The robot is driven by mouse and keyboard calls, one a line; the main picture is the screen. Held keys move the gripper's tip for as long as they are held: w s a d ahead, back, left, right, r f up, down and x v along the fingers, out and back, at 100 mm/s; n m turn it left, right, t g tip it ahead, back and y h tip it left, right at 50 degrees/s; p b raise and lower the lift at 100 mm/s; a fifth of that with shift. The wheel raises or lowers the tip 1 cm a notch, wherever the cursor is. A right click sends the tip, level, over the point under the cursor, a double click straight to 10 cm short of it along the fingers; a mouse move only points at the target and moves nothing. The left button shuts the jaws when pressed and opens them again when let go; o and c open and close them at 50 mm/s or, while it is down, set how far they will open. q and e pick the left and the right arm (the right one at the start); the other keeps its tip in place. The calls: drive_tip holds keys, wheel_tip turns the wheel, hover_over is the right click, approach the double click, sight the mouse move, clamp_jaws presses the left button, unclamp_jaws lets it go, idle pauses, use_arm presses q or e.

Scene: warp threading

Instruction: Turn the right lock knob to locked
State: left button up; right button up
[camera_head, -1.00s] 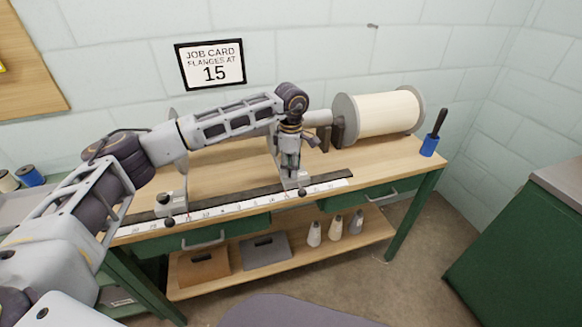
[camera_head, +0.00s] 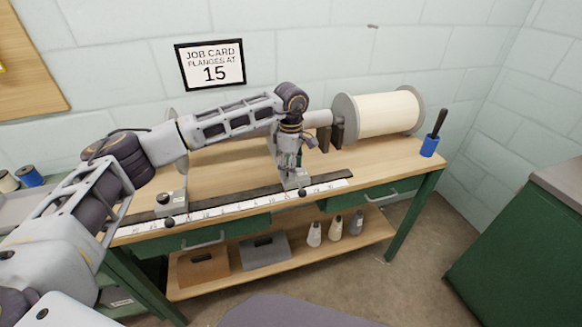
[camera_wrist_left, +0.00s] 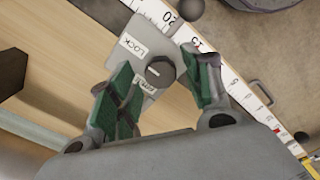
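The right lock knob (camera_wrist_left: 160,72) is small, round and dark, with a short white mark. It sits on a grey plate between a LOCK label (camera_wrist_left: 133,45) and a FREE label (camera_wrist_left: 146,84). In the left wrist view my left gripper (camera_wrist_left: 157,62) has its green-padded fingers apart, one on each side of the knob, with a gap showing. In the head view the left gripper (camera_head: 292,170) points down over the right grey stand (camera_head: 296,183), hiding the knob there. I cannot tell the mark's exact setting. My right gripper is not in view.
A white scale (camera_head: 230,208) runs along the front of the wooden bench (camera_head: 385,155). A left grey stand (camera_head: 172,203) is further along it. A large cream spool (camera_head: 385,113) lies behind right. A blue cup (camera_head: 429,146) stands at the right end.

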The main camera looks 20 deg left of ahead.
use_arm(q)
drive_tip(key=shift+r, duration=0.1)
idle(0.3)
wheel_tip(320, 180, up, 12)
idle(0.7)
drive_tip(key=shift+f, duration=0.2)
